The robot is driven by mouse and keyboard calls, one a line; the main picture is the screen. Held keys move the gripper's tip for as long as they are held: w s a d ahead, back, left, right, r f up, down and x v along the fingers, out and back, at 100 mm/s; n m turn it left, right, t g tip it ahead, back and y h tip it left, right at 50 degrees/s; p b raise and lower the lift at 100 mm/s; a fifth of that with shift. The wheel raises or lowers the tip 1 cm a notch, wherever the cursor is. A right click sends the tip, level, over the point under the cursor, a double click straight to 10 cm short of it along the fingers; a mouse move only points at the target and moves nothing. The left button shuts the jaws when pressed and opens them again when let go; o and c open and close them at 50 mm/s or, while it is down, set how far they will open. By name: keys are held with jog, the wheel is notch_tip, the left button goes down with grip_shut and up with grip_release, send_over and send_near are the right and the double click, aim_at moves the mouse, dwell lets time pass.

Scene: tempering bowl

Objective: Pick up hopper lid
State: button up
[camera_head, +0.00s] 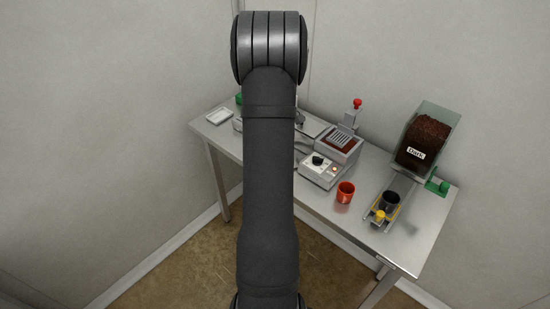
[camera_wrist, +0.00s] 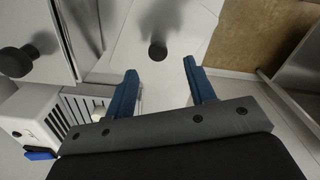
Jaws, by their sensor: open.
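In the wrist view, a dark round knob (camera_wrist: 157,51) stands on a pale flat panel (camera_wrist: 135,42), which looks like the hopper lid. My gripper (camera_wrist: 160,66) is open, with its two blue fingers apart. The knob appears in line with the gap between the fingertips; I cannot tell how far beyond them it is. Nothing is held. In the head view my arm covers the middle, and neither my gripper nor this panel can be made out. A second dark knob (camera_wrist: 15,61) shows at the left of the wrist view.
On the steel table (camera_head: 415,250) are a hopper labelled Dark (camera_head: 428,135), a grated machine (camera_head: 338,148), a control box (camera_head: 322,173), an orange cup (camera_head: 346,192) and a dark cup (camera_head: 391,200). A white tray (camera_head: 219,116) lies at the left end. A white slotted box (camera_wrist: 75,118) is left of my fingers.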

notch_tip(320, 180, down, 5)
jog(key=shift+w+d+f, duration=0.1)
grip_shut()
dwell(0.3)
